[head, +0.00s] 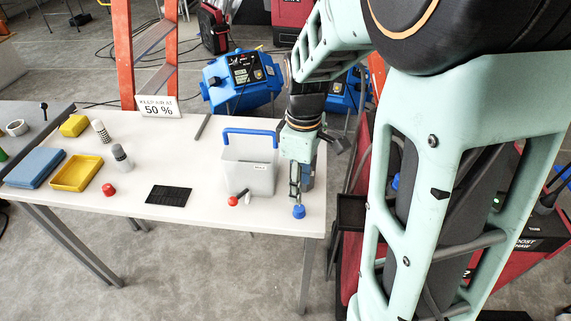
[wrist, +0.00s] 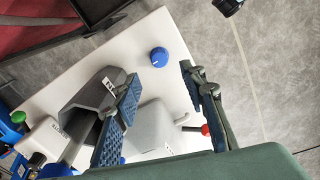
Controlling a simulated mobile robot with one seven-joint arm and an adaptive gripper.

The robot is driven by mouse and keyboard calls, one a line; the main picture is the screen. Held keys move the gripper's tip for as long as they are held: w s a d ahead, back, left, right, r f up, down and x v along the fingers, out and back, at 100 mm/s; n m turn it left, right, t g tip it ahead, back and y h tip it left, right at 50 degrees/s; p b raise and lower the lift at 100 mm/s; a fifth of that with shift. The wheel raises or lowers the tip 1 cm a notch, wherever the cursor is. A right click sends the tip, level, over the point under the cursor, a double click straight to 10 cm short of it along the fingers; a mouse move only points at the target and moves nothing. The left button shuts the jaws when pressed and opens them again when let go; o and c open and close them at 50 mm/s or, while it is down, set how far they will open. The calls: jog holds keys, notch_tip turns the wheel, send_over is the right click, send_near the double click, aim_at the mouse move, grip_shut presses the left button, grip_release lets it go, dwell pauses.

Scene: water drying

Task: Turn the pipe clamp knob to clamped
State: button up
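A round blue knob (head: 299,212) sits near the front right corner of the white table. It shows in the wrist view (wrist: 159,57) with a small pale mark on its edge. No label shows whether it is the pipe clamp knob or which position it is in. My gripper (head: 295,199) points down just above or behind the knob in the head view. In the wrist view my gripper (wrist: 160,72) is open, with nothing between its fingers; the knob appears just beyond the gap. A dark grey angular part with a small label (wrist: 110,83) lies partly behind the left finger.
A pale container (head: 248,178) with a blue handle stands left of my gripper. A red ball-ended lever (head: 233,201) is in front of it. A black mat (head: 168,195), yellow tray (head: 76,173) and "50 %" sign (head: 158,106) are farther left. The table's right edge is close.

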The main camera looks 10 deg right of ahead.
aim_at(299, 208)
notch_tip(299, 208, down, 8)
jog(key=shift+f+b, duration=0.1)
jog(key=shift+b, duration=0.35)
jog(key=shift+w, duration=0.1)
grip_shut()
